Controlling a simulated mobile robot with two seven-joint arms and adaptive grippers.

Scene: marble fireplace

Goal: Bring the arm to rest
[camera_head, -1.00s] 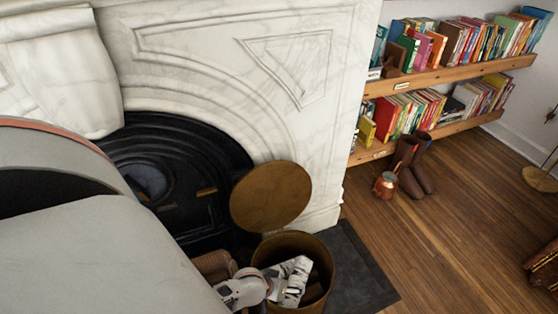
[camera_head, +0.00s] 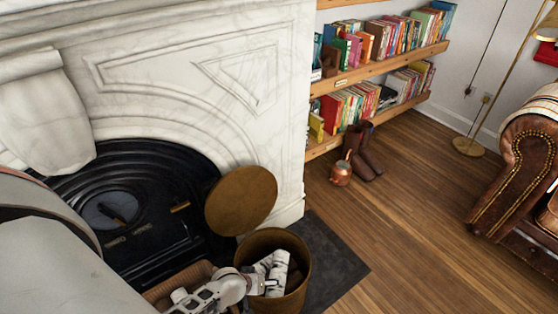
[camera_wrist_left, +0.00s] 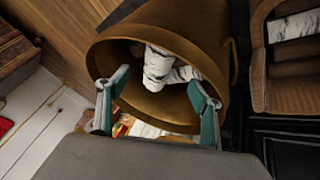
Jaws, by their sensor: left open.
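My left arm comes in from the left in the head view and reaches down to the brass bucket (camera_head: 303,262). My left gripper (camera_head: 262,287) is at the bucket's left rim. In the left wrist view the teal fingers of the gripper (camera_wrist_left: 158,98) are spread wide, with nothing held between them. The bucket (camera_wrist_left: 155,38) lies ahead of them, with pale birch logs (camera_wrist_left: 168,68) inside; the logs also show in the head view (camera_head: 270,266). Whether the fingers touch the rim I cannot tell. My right gripper is not in view.
A round brass lid (camera_head: 241,200) leans by the marble fireplace (camera_head: 190,85). A wicker basket (camera_head: 178,283) stands left of the bucket. Boots (camera_head: 362,152), a copper jug (camera_head: 341,172), bookshelves (camera_head: 385,65) and a leather armchair (camera_head: 505,185) are farther right. The wooden floor between is open.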

